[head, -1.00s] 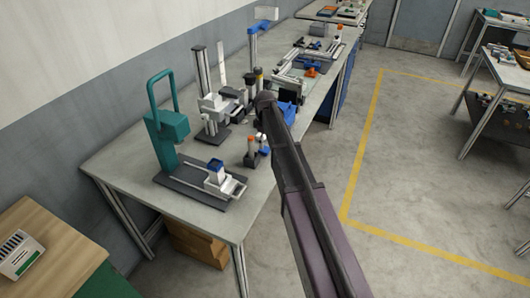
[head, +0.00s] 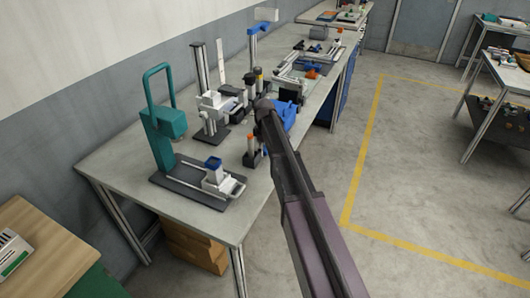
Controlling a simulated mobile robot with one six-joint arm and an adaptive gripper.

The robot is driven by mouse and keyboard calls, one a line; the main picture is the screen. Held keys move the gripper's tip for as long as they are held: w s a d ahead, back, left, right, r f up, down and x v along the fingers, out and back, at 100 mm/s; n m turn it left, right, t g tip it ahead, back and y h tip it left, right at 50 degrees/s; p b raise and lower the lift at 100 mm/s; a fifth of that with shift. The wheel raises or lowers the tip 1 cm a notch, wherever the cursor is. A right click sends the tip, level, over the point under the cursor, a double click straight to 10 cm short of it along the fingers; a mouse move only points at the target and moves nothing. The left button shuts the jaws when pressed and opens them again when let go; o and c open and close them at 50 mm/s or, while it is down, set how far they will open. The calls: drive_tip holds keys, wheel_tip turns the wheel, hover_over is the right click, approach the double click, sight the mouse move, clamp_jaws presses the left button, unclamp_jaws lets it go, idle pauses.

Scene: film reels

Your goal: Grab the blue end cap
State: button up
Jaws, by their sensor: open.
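I cannot single out the blue end cap for certain. A small piece with a blue top (head: 213,163) sits on the white fixture block on the near part of the workbench (head: 190,205). A larger blue object (head: 286,116), perhaps a bin, shows partly behind my arm near the bench's right edge. My arm (head: 300,200) reaches from the bottom of the head view up over that edge. My gripper's fingers do not show; they seem hidden behind the arm.
A teal press (head: 165,125) stands on the bench's near left. A dark post with an orange top (head: 251,150) stands just left of my arm. Upright fixtures (head: 200,75) stand farther back. The floor (head: 430,170) at right is largely open.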

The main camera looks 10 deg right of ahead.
sight(264, 148)
idle(0.3)
drive_tip(key=c, duration=0.7)
drive_tip(key=shift+r, duration=0.15)
wheel_tip(264, 148, up, 10)
drive_tip(key=p, duration=1)
idle(0.5)
